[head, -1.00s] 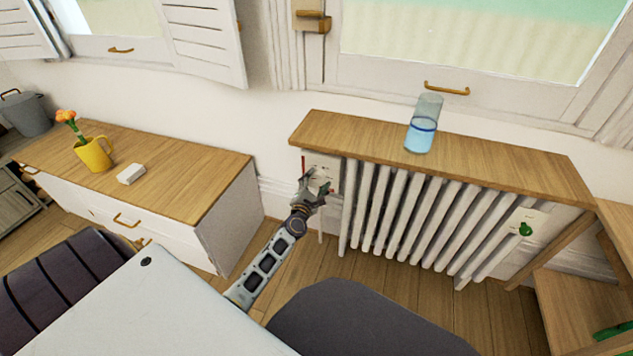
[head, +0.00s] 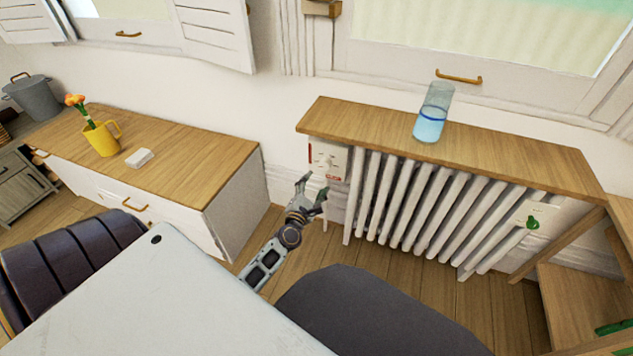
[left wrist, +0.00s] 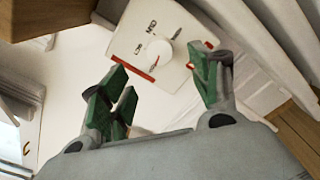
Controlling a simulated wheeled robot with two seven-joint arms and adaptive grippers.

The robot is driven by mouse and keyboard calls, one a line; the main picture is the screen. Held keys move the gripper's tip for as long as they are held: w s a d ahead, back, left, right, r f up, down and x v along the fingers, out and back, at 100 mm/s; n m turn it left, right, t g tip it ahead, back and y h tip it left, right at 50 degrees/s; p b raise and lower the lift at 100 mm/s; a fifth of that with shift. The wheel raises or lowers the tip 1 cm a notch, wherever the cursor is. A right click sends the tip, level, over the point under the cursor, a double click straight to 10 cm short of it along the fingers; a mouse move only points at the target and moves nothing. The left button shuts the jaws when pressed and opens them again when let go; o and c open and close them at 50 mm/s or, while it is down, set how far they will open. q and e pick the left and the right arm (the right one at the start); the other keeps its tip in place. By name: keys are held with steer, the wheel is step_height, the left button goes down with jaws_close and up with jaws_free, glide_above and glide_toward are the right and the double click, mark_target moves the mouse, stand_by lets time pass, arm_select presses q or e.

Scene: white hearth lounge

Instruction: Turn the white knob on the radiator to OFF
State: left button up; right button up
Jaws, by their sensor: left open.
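The radiator (head: 400,205) stands under a wooden shelf, with a white control plate (head: 328,160) at its left end. In the left wrist view the white knob (left wrist: 158,52) sits on this plate (left wrist: 135,45). The knob has a short red mark pointing toward the picture's lower left; "MID" and other small lettering are printed beside it. My left gripper (head: 313,187) is open and empty, below and in front of the plate. In the left wrist view its green-padded fingers (left wrist: 163,80) are apart, with the knob beyond the gap between them. My right gripper is not in view.
A glass of blue liquid (head: 432,115) stands on the wooden shelf (head: 500,150) above the radiator. A green knob (head: 532,222) is at the radiator's right end. A low cabinet (head: 205,165) with a yellow mug (head: 102,140) and white block (head: 139,158) is at left.

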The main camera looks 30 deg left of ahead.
arm_select(q)
steer(key=shift+v, duration=1.35)
